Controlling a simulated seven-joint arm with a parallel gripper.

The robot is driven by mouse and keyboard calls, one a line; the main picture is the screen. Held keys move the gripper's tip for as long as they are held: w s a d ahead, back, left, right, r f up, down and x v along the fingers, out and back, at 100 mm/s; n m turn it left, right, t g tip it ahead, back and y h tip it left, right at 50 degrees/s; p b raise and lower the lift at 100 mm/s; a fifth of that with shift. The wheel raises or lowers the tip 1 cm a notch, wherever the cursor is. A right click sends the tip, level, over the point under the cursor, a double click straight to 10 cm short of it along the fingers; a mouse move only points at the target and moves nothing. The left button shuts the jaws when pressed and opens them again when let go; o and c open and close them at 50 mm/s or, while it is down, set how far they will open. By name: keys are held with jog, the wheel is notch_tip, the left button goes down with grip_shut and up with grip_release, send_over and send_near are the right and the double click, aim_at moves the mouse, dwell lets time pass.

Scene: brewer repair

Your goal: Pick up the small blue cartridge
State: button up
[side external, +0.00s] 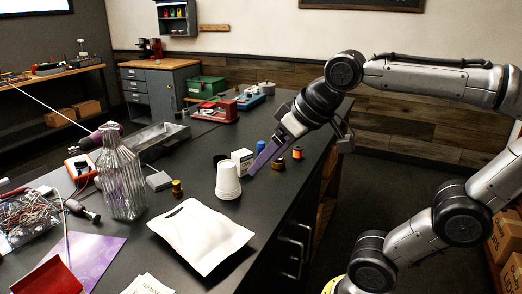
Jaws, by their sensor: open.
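A small blue cylinder (260,146), which looks like the blue cartridge, stands on the dark bench, partly hidden behind a long purple-grey bar (266,156). My gripper (312,137) is above the right edge of the bench with its jaws apart. The bar slants down and left from its left side; I cannot tell whether it is part of the gripper or a separate thing. The blue cylinder is left of the gripper, and I see no contact between them.
A white box (242,161), a white cup (228,181) and a dark round piece (220,161) are left of the blue cylinder.

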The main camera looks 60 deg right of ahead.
jog(key=w+d+r+m+h, duration=0.25)
jog(key=w+d+r, duration=0.35)
jog(key=w+d, duration=0.5)
jog(key=m+g, duration=0.4)
jog(key=m, duration=0.3)
send_over(261, 143)
jog(key=s+a, duration=0.3)
jog(key=a, duration=0.1)
notch_tip(261, 143, down, 16)
jog(key=f, duration=0.1)
jog(key=shift+h, duration=0.35)
jog(key=x, duration=0.6)
jog(key=shift+w+d+f, duration=0.15)
jog(key=shift+w+d, duration=0.05)
jog(key=shift+d, duration=0.15)
jog(key=shift+x, duration=3.05)
jog(key=shift+s, duration=0.1)
